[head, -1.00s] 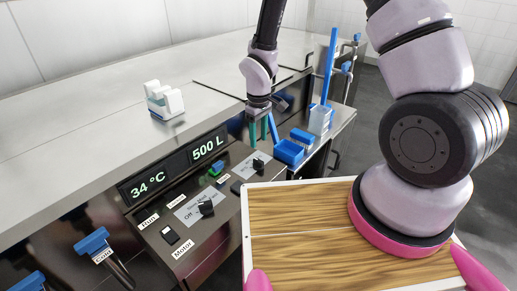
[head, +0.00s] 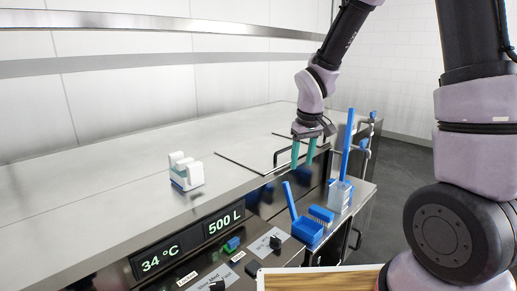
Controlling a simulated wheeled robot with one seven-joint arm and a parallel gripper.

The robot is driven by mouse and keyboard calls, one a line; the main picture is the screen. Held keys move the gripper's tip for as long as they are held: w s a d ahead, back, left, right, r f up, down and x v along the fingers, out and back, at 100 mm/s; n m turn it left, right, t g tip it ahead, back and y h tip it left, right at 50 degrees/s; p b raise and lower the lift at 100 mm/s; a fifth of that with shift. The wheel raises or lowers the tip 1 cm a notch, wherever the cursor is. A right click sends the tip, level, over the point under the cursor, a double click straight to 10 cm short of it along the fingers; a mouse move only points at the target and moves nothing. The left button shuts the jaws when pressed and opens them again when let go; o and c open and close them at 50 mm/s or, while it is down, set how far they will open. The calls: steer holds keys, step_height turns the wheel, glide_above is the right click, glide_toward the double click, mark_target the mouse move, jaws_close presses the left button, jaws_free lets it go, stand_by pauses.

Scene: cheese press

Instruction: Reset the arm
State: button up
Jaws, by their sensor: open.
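My gripper (head: 304,153) hangs from my arm with its two green fingers pointing down and apart. Nothing shows between the fingers. It is above the front edge of the steel vat top, over and behind the blue tools on the side shelf. My arm reaches in from the right side of the picture.
The steel vat top (head: 110,195) is mostly clear, with a white and blue item (head: 186,174) on it. A control panel (head: 190,245) reads 34 °C and 500 L.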

steer(key=s+d+r+m+t, duration=0.1)
steer(key=s+d+r+m, duration=0.2)
steer(key=s+r, duration=0.2)
steer(key=s+d+r+m+t+y, duration=0.1)
steer(key=s+d+r+m+t, duration=0.1)
steer(key=r, duration=0.8)
steer(key=s+d+r+m+t, duration=0.2)
steer(key=s+d+r+m, duration=0.2)
steer(key=s, duration=0.5)
step_height(320, 180, up, 4)
steer(key=shift+d+f, duration=0.15)
steer(key=shift+d, duration=1.05)
